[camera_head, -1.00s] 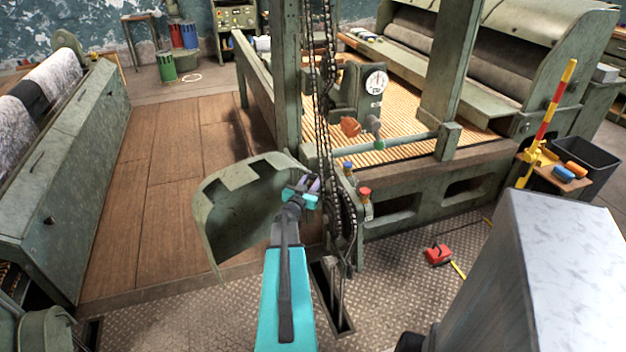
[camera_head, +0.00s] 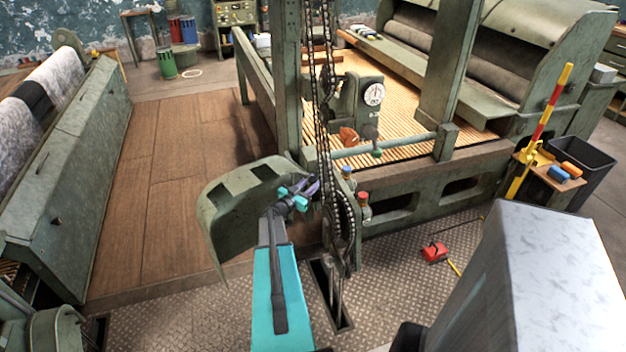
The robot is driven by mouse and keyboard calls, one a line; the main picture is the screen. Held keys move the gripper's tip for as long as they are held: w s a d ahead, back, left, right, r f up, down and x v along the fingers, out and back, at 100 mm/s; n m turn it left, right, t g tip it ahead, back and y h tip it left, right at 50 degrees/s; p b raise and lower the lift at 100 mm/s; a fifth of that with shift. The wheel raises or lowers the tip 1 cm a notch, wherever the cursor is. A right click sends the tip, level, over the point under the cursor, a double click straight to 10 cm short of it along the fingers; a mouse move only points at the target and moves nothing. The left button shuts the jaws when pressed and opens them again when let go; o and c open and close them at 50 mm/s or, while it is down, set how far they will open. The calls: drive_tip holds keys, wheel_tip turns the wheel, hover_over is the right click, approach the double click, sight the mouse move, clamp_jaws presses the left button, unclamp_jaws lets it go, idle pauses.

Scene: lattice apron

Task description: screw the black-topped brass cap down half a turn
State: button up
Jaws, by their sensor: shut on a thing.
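My gripper (camera_head: 310,188) is at the end of my turquoise arm, at picture centre. It is beside the hanging chain (camera_head: 322,120) and just right of a curved green guard (camera_head: 230,200). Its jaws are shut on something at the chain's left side. The black-topped brass cap cannot be made out; the jaws and chain cover that spot, so its height and turn do not show. A blue-topped cap (camera_head: 346,172) and a red-topped cap (camera_head: 363,197) stand just right of the chain, apart from my gripper.
A chain sprocket (camera_head: 343,218) is close to the right of my gripper. A dial gauge (camera_head: 374,94) stands behind, over slatted wood. A grey metal box (camera_head: 550,270) fills the lower right. A red tool (camera_head: 434,253) lies on the plate floor. The wooden floor (camera_head: 165,200) at left is clear.

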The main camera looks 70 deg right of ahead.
drive_tip(key=shift+r, duration=0.1)
drive_tip(key=o, duration=1)
drive_tip(key=shift+o, duration=0.2)
drive_tip(key=b+v, duration=0.2)
drive_tip(key=v, duration=1.1)
drive_tip(key=shift+w+a+b, duration=0.15)
drive_tip(key=shift+a+b, duration=0.15)
drive_tip(key=shift+a, duration=0.1)
